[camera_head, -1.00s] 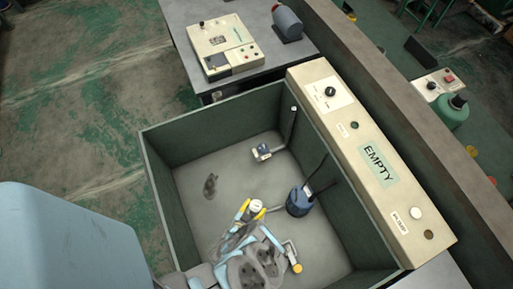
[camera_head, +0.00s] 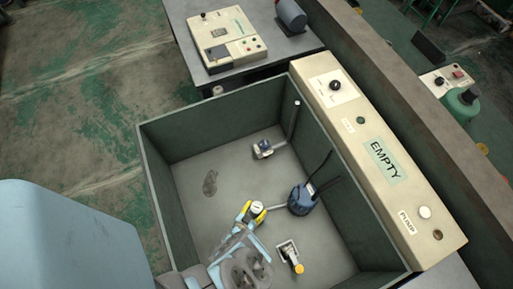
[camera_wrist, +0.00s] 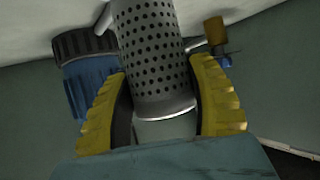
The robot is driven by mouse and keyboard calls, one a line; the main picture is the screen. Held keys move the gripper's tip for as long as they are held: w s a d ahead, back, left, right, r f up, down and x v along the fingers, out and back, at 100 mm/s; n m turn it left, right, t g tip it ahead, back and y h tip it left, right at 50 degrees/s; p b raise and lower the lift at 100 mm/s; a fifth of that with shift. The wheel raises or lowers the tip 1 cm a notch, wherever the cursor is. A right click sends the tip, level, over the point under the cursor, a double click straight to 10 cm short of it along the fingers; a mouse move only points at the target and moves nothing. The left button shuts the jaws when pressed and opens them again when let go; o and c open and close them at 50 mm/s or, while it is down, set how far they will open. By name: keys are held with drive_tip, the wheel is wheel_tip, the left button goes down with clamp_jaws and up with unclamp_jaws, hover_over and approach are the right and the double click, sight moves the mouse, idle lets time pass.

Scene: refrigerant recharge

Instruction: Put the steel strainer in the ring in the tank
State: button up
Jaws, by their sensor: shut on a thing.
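The steel strainer (camera_wrist: 155,55) is a grey perforated cylinder with a smooth solid band at its near end. In the wrist view it stands between the two yellow fingers of my gripper (camera_wrist: 160,88), which is shut on it. In the head view my gripper (camera_head: 250,212) is over the lower middle of the open dark green tank (camera_head: 180,214), left of the blue pump. The strainer's pale round end (camera_head: 257,207) shows between the fingers there; its far end is hidden. I cannot make out the ring clearly in either view.
The blue pump (camera_head: 302,200) with dark hoses stands by the tank's right wall; it also shows in the wrist view (camera_wrist: 85,75). A yellow-handled fitting (camera_head: 297,262) is below it, and a pipe fitting (camera_head: 263,149) lies above. The panel reading EMPTY (camera_head: 384,160) borders the right side.

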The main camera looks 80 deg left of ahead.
sight(253, 214)
drive_tip(key=shift+f+b, duration=0.85)
drive_tip(key=shift+f, duration=0.9)
drive_tip(key=shift+f, duration=0.15)
drive_tip(key=o, duration=1.2)
drive_tip(key=shift+r, duration=0.2)
drive_tip(key=shift+p+v, duration=1)
drive_tip(key=shift+v, duration=2.75)
drive_tip(key=shift+d+f, duration=0.1)
